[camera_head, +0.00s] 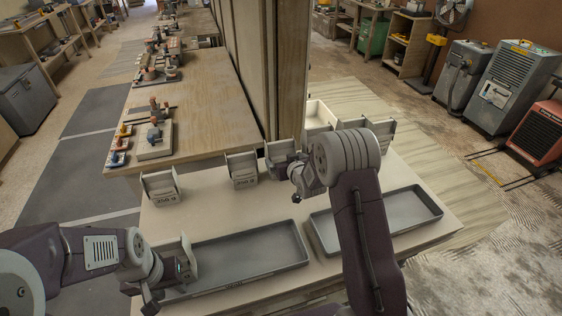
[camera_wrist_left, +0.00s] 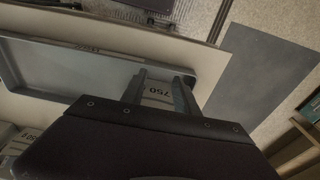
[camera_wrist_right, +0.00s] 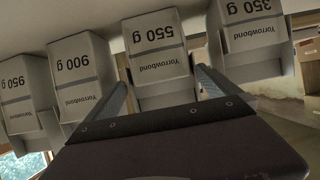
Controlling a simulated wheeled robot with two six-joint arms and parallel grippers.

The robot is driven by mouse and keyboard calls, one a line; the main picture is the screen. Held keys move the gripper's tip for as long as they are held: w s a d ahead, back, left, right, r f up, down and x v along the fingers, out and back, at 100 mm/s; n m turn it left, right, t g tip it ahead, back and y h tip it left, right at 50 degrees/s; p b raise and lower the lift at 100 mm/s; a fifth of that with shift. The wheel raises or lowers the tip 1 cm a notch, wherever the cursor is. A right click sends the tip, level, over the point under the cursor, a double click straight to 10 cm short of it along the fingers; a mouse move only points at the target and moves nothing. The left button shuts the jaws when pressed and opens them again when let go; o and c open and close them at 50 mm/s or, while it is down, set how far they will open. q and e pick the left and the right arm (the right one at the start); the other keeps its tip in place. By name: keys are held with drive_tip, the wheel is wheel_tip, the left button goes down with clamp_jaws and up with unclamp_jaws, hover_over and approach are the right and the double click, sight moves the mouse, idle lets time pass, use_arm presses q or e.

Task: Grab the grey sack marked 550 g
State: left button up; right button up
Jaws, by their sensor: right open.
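The grey sack marked 550 g (camera_wrist_right: 157,57) stands in the middle of the right wrist view, its label upside down. In the head view it is the sack (camera_head: 277,151) just behind my right gripper (camera_head: 298,193), partly hidden by it. My right gripper (camera_wrist_right: 163,84) is open and empty, its fingers on either side of that sack in view; I cannot tell how near they are. My left gripper (camera_wrist_left: 158,82) has its fingers closed against a grey sack marked 750 (camera_wrist_left: 157,96), which is at the left end of the left tray (camera_head: 250,253).
Sacks marked 350 g (camera_wrist_right: 251,37), 900 g (camera_wrist_right: 84,75) and 950 g (camera_wrist_right: 27,100) stand in the row beside the 550 g sack. Another sack (camera_head: 161,187) stands at the table's left. A second tray (camera_head: 405,214) is at the front right. A wooden post (camera_head: 284,75) rises behind the row.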

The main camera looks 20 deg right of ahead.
sight(282, 157)
drive_tip(key=shift+w+a, duration=0.25)
drive_tip(key=shift+w, duration=0.2)
drive_tip(key=x, duration=0.4)
drive_tip(key=shift+w+f, duration=0.1)
drive_tip(key=shift+w, duration=0.1)
drive_tip(key=shift+s, duration=0.1)
drive_tip(key=c, duration=1.7)
